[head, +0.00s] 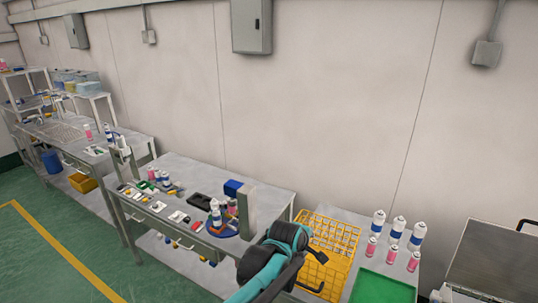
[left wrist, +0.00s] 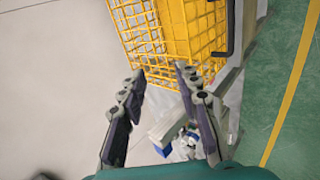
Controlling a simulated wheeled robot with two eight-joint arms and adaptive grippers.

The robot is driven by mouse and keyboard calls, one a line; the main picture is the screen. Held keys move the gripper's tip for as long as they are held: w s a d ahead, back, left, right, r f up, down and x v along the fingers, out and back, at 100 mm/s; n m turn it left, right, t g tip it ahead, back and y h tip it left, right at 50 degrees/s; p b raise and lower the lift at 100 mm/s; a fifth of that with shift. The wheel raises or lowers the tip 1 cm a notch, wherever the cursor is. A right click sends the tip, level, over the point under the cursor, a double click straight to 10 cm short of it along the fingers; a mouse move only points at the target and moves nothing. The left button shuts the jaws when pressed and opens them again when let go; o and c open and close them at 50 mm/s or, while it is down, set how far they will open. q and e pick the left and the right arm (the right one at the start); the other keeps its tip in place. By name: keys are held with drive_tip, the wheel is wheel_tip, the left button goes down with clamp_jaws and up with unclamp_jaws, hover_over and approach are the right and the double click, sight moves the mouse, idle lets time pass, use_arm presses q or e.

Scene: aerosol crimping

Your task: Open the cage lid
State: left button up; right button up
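The yellow wire cage (head: 338,238) stands on a table right of centre in the head view. A black handle (head: 312,289) is at its near edge. The cage (left wrist: 143,30) also shows at the top of the left wrist view, with the handle (left wrist: 231,30) on its right side. I cannot tell clearly how its lid sits. My left gripper (left wrist: 157,72) is open and empty, its fingertips apart and pointing towards the cage's lower edge in that view. In the head view my left arm partly hides the cage's left side. My right gripper is not in view.
A green tray (head: 382,290) and several white-blue and pink cans (head: 397,228) are right of the cage. Left of it stands a workbench (head: 185,172) with small parts and a grey post (head: 247,208). A grey metal box (head: 490,262) is at far right.

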use_arm(q)
drive_tip(key=s+a+m+y+b, duration=0.1)
drive_tip(key=s+a+m+b, duration=0.3)
drive_tip(key=a, duration=1)
drive_tip(key=s+a+f+m+y+b, duration=0.2)
drive_tip(key=s+a+f+m+b, duration=0.2)
drive_tip(key=s+a+f, duration=0.5)
drive_tip(key=s+a+f+m+y+b, duration=0.25)
drive_tip(key=s+a+f+b, duration=0.25)
drive_tip(key=s+a, duration=0.75)
drive_tip(key=n+t+h+b, duration=0.6)
drive_tip(key=n+h+b, duration=0.1)
drive_tip(key=n+h, duration=0.35)
approach(303, 284)
drive_tip(key=x, duration=0.3)
drive_tip(key=shift+y, duration=0.4)
drive_tip(key=b+x, duration=0.1)
drive_tip(key=x, duration=0.2)
drive_tip(key=b+x, duration=0.1)
drive_tip(key=x, duration=0.3)
drive_tip(key=shift+d+f, duration=0.15)
drive_tip(key=shift+f, duration=0.1)
clamp_jaws()
